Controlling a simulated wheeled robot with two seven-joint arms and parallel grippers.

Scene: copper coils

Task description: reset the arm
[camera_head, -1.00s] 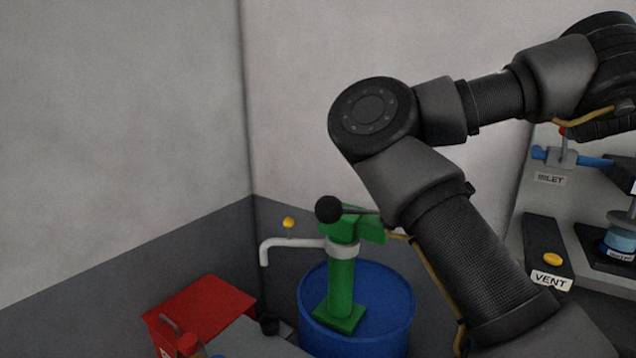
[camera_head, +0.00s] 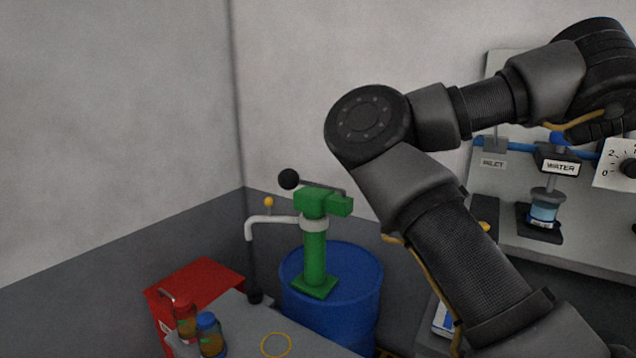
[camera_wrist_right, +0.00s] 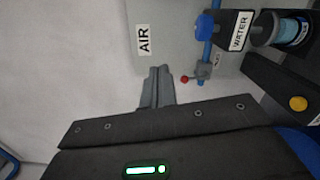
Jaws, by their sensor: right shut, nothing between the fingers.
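My right arm (camera_head: 420,190) fills the right side of the head view, bent at the elbow, with its far end at the upper right edge. My right gripper (camera_wrist_right: 158,88) shows in the right wrist view, its fingers together and empty, in front of a pale wall panel. The panel bears an AIR label (camera_wrist_right: 144,40), which looks near the fingers, and a red-tipped valve lever to their right. The fingertips cannot be made out in the head view. My left gripper is in neither view.
A green hand pump (camera_head: 315,245) stands on a blue drum (camera_head: 350,300). A red box (camera_head: 190,290) and two small bottles (camera_head: 210,335) are at the lower left. The upper left wall is bare.

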